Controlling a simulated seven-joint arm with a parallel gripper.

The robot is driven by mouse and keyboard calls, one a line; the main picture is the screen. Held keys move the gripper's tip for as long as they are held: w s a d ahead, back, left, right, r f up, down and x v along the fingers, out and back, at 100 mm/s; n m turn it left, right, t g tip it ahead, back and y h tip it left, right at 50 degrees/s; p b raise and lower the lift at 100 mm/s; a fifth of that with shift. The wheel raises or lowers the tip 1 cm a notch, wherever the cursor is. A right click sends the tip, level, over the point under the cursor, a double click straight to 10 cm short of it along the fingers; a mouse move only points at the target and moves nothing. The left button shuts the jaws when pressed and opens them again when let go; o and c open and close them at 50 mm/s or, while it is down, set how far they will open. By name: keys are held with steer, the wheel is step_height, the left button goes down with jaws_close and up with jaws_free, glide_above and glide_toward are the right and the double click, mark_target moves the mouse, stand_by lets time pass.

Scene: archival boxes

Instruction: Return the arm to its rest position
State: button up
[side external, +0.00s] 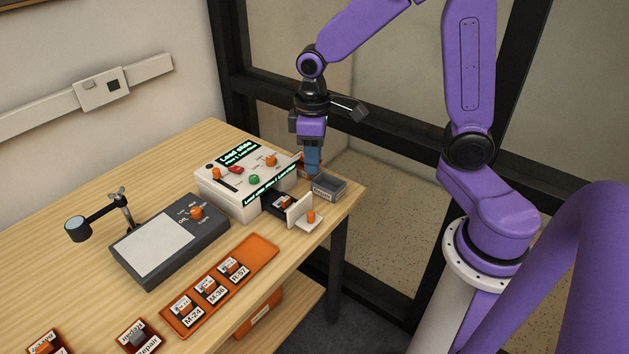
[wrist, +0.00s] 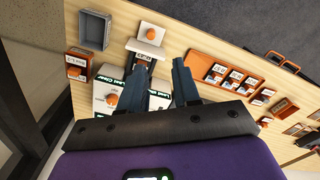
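My gripper (side external: 313,168) hangs above the back right corner of the table, near the white machine, with its fingers pointing down. In the wrist view my gripper (wrist: 160,66) has its two blue-grey fingers apart, with nothing seen between them. The white machine (side external: 246,209) has lit text panels, orange knobs and a green button. Its drawer is out, with a white front plate (side external: 294,213) and an orange knob. A small labelled item (side external: 283,202) lies in the drawer. The fingers hide part of the machine in the wrist view.
A grey open bin (side external: 328,188) and a small orange-brown box (wrist: 77,66) stand close to my gripper. An orange tray (side external: 262,246) holds several labelled slides. A dark viewer (side external: 180,262) with a lens arm stands left. Black window framing (side external: 395,124) runs behind the table.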

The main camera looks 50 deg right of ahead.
steer(key=s+a+r+n, duration=0.1)
steer(key=s+n, duration=0.2)
steer(key=s, duration=0.7)
steer(key=s+a+r+n, duration=0.1)
steer(key=s+r+n, duration=0.1)
steer(key=s, duration=0.8)
steer(key=shift+s+r+n, duration=0.3)
steer(key=shift+s+n, duration=0.1)
steer(key=shift+n, duration=0.3)
steer(key=shift+a, duration=0.1)
steer(key=shift+o, duration=1.3)
